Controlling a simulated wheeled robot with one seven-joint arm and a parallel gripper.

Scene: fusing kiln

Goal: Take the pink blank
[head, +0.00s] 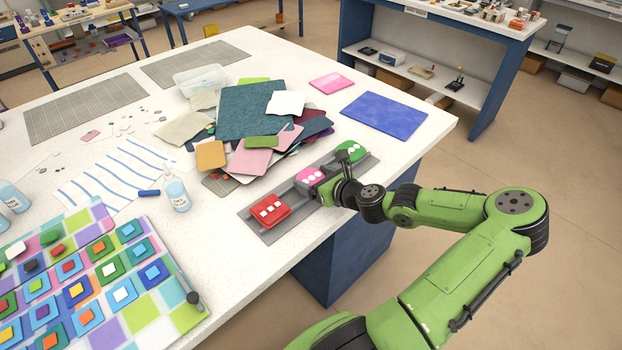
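A pink blank (310,175) with white dots lies in the middle of a long grey tray (278,232) near the table's right edge. In the same tray, a red blank (269,210) with white squares lies at the near left end, and a green blank (350,150) with pale dots lies at the far right end. My gripper (327,190) is low over the tray, right beside the pink blank and partly covering its right side. Its fingers are small and dark, so I cannot tell whether they are open, or whether they touch the blank.
A pile of coloured sheets (254,110) lies behind the tray. A blue sheet (384,114) and a small pink sheet (332,83) lie farther back. A bottle (176,191) stands left of the tray. A board of coloured tiles (170,280) covers the front left.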

